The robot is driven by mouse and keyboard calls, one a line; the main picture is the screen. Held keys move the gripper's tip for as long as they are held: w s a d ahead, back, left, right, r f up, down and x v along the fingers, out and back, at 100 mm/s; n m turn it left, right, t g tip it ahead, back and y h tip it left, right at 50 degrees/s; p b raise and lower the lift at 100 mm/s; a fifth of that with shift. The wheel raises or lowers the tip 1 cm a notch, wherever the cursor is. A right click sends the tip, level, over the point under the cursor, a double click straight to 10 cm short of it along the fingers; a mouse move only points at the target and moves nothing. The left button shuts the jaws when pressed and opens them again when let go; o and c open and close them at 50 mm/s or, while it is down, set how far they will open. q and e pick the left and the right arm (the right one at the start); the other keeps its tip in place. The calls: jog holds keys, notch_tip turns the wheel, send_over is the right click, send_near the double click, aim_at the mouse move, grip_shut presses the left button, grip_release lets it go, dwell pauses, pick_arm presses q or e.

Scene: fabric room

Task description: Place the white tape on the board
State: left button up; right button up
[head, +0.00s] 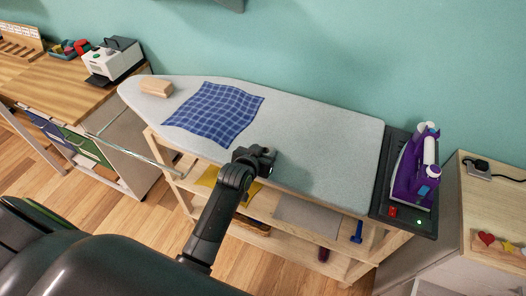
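The grey ironing board (330,140) runs across the middle of the view. A blue checked cloth (215,112) lies on its left half, and a small wooden block (156,88) sits near its rounded left end. I cannot make out a white tape for certain anywhere in view. My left gripper (262,158) is at the board's front edge, right of and nearer than the cloth. Its fingers are small and dark, so I cannot tell whether they are open or shut. My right gripper is not in view.
A purple iron (412,180) stands on a dark rest at the board's right end. A white machine (110,60) stands on the wooden table at left. Shelves (285,222) below the board hold several items. A cabinet (485,200) stands at right. The board's right half is clear.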

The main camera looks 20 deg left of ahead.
pick_arm(q)
jog(key=o, duration=0.5)
jog(key=shift+c, duration=0.2)
jog(key=shift+r, duration=0.2)
jog(key=v, duration=1.2)
